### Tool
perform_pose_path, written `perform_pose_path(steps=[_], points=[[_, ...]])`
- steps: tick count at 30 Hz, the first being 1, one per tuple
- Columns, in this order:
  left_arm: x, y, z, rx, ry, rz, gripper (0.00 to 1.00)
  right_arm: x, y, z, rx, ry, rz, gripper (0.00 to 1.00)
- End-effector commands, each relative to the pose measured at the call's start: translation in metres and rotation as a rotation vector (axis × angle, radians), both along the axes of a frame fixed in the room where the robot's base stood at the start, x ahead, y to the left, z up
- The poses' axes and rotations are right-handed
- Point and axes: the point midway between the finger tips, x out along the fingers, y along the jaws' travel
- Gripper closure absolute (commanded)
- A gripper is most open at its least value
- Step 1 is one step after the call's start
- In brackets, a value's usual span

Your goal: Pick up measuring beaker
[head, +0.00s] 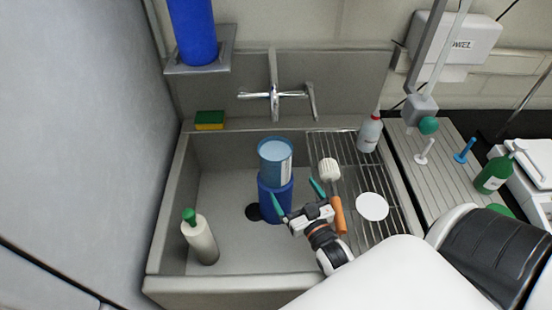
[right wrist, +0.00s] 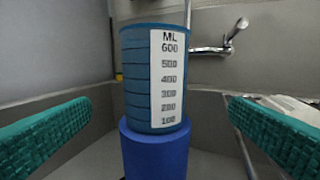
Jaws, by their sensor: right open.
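The measuring beaker (head: 275,160) is a clear blue cup with a white scale label, and it stands upright on a blue cylinder (head: 277,199) inside the sink. In the right wrist view the beaker (right wrist: 140,80) is straight ahead, its label marked ML up to 600, above the blue cylinder (right wrist: 150,152). My right gripper (head: 297,193) is open, its green fingers spread at the near side of the blue cylinder in the head view. In the right wrist view the fingers stand left and right of the beaker with gaps, and nothing is between the pads. My left gripper is not in view.
The grey sink (head: 225,285) holds a white bottle with a green cap (head: 200,240). A drying rack (head: 335,150) on its right bears a brush (head: 330,172), a white disc (head: 372,207) and a wash bottle (head: 370,132). The faucet (head: 273,93) and a sponge (head: 210,120) are behind.

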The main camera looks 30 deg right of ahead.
Motion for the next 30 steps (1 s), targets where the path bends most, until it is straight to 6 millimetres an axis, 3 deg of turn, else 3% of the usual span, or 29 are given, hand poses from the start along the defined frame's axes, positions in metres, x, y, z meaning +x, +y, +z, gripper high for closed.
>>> perform_pose_path(steps=[9, 17, 24, 30], points=[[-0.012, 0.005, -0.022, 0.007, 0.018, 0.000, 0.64, 0.052, -0.008, -0.002, 0.000, -0.003, 0.001, 0.00], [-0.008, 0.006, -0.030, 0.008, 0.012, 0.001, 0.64, 0.073, -0.010, -0.002, -0.002, -0.004, 0.001, 0.00], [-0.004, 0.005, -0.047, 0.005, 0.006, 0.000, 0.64, 0.108, -0.012, -0.002, -0.001, -0.003, 0.001, 0.00], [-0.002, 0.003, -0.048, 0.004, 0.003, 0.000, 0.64, 0.116, -0.014, 0.000, 0.000, 0.000, 0.001, 0.00]])
